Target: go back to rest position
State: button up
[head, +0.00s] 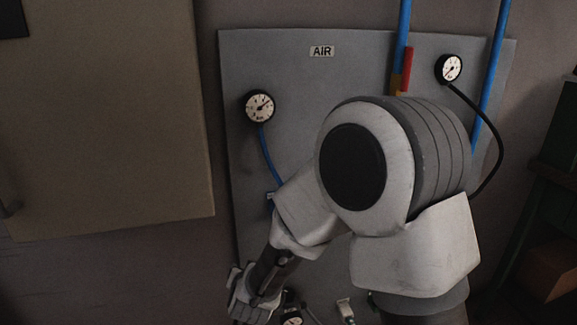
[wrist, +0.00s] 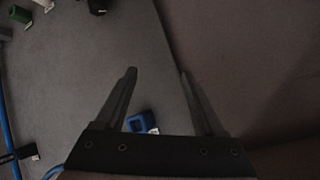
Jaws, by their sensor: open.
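My gripper (wrist: 158,72) shows in the wrist view with its two dark fingers spread apart and nothing between the tips. Behind it is the grey panel (wrist: 95,50). A small blue block-like part (wrist: 142,122) shows near the base of the left finger; I cannot tell what it is. In the head view my white and grey arm stands in front of the AIR panel (head: 300,75) and hides much of its middle and lower right. The wrist end is low at the left, and the fingers cannot be made out there.
The panel carries a left gauge (head: 259,106), a right gauge (head: 449,68), blue pipes (head: 403,30) and a red lever (head: 407,68). A beige cabinet (head: 110,110) stands at the left. A dark shelf (head: 560,170) with a box (head: 550,272) is at the right.

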jog(key=s+d+r+n+g+y, duration=0.1)
jog(key=s+d+r, duration=0.25)
jog(key=r, duration=0.25)
jog(key=s+d+r+n+g, duration=0.1)
jog(key=s+d+r+n, duration=0.1)
jog(key=d+r, duration=0.35)
jog(key=s+d+r+g+h, duration=0.2)
jog(key=s+d+r, duration=0.1)
jog(key=s+d, duration=0.5)
jog(key=s+d+r+g+h, duration=0.1)
jog(key=s+d+r, duration=0.2)
jog(key=s+d, duration=0.5)
notch_tip(320, 180, up, 21)
jog(key=s+a+p, duration=0.1)
jog(key=s+p, duration=0.1)
jog(key=p, duration=1.8)
jog(key=shift+s+a+f, duration=0.2)
jog(key=shift+s+a, duration=0.05)
jog(key=shift+s, duration=0.1)
